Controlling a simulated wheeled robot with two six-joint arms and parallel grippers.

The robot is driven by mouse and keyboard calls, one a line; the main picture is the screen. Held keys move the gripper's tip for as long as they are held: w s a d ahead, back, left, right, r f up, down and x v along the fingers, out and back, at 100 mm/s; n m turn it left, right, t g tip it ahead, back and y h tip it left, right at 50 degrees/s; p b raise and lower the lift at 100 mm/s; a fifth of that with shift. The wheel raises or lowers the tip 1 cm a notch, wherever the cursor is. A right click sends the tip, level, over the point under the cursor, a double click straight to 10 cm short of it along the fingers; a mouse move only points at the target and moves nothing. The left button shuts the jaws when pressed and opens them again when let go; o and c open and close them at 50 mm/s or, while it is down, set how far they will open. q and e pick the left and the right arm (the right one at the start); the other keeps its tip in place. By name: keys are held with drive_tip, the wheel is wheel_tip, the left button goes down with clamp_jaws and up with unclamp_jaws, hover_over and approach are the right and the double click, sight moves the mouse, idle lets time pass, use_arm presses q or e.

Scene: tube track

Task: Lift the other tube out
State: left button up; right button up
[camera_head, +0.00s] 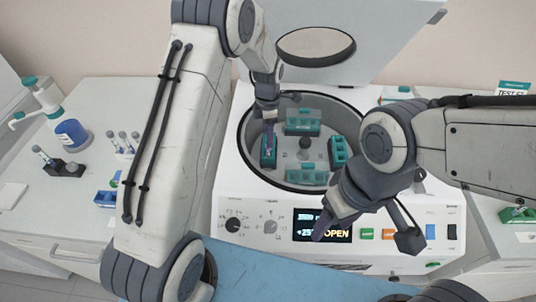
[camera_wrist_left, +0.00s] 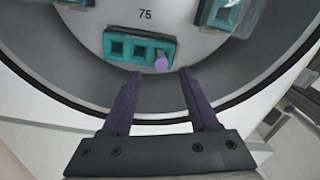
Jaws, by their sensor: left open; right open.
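A purple-capped tube (camera_wrist_left: 161,63) sits in the end hole of a teal bucket (camera_wrist_left: 115,47) in the left wrist view; the bucket's other two holes look empty. In the head view this bucket (camera_head: 264,158) is at the left side of the round centrifuge chamber (camera_head: 250,168). My left gripper (camera_wrist_left: 160,74) is open, its fingers pointing at the tube with the cap between and just beyond the tips, apparently not touching. In the head view my left gripper (camera_head: 269,135) hangs over the bucket and partly hides it. My right gripper (camera_head: 321,231) is open over the centrifuge's front panel, apparently empty.
Other teal buckets (camera_head: 303,122) ring the rotor hub. The centrifuge lid (camera_head: 340,25) stands open behind, and the display (camera_head: 322,226) reads OPEN. On the left bench are a dark tube rack (camera_head: 64,168), a blue rack (camera_head: 106,198) and a dispenser bottle (camera_head: 71,134).

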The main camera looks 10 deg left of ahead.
sight(268, 156)
use_arm(q)
drive_tip(key=shift+f, duration=0.75)
wheel_tip(268, 156, down, 4)
drive_tip(key=shift+s+d+f+p, duration=0.1)
drive_tip(key=shift+p, duration=1)
drive_tip(key=shift+f, duration=0.5)
clamp_jaws()
